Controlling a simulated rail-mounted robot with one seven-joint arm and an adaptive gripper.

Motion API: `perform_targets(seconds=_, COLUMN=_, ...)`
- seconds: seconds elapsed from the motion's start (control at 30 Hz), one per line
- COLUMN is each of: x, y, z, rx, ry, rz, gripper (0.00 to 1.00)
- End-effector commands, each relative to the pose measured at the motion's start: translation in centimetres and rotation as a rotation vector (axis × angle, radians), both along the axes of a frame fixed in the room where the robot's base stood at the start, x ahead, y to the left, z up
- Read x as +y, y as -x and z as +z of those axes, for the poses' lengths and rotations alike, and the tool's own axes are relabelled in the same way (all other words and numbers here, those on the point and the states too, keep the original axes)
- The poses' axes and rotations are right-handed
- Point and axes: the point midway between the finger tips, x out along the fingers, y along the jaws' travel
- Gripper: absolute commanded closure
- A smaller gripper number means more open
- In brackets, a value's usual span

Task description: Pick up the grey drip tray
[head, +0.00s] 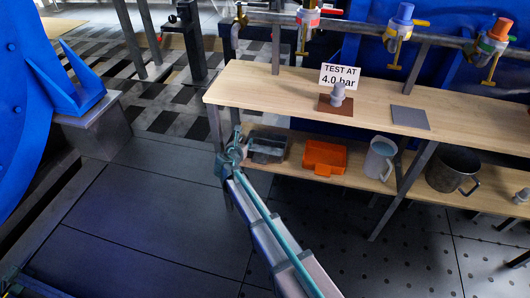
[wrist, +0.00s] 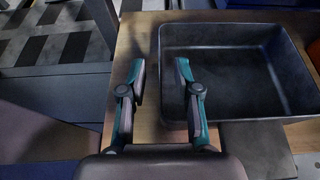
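The grey drip tray (head: 267,148) sits on the lower shelf of the bench, near its left end. In the wrist view the tray (wrist: 228,60) is an empty, dark, open rectangular box with its near left wall close to my gripper. My gripper (wrist: 161,85) is open, with a gap between its two fingers. The right finger overlaps the tray's left wall in the picture and the left finger lies outside it, over the wooden shelf. I cannot tell whether either finger touches the tray. In the head view my gripper (head: 236,150) is at the tray's left side.
An orange tray (head: 324,158), a pale jug (head: 379,158) and a metal pot (head: 453,170) stand to the right on the lower shelf (head: 350,179). The upper bench top (head: 285,90) overhangs the shelf. A bench leg (wrist: 100,20) stands left of my gripper.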

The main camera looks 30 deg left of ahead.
Motion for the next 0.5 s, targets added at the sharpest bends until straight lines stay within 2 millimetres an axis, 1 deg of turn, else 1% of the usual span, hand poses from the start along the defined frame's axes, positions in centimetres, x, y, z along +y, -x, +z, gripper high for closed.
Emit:
perform_targets(seconds=0.03, x=0.34, y=-0.78, z=-0.5, rx=0.0, ry=-0.001, rz=-0.001, gripper=0.68)
perform_targets(seconds=0.1, x=0.46, y=-1.24, z=-0.62, rx=0.0, ry=0.0, rz=-0.001, gripper=0.68)
perform_targets(seconds=0.33, x=0.42, y=-1.35, z=-0.54, rx=0.0, ry=0.001, rz=0.0, gripper=0.68)
perform_targets(seconds=0.37, x=0.42, y=-1.35, z=-0.54, rx=0.0, ry=0.001, rz=0.0, gripper=0.69)
perform_targets(seconds=0.5, x=0.4, y=-1.34, z=-0.55, rx=0.0, ry=0.0, rz=0.0, gripper=0.93)
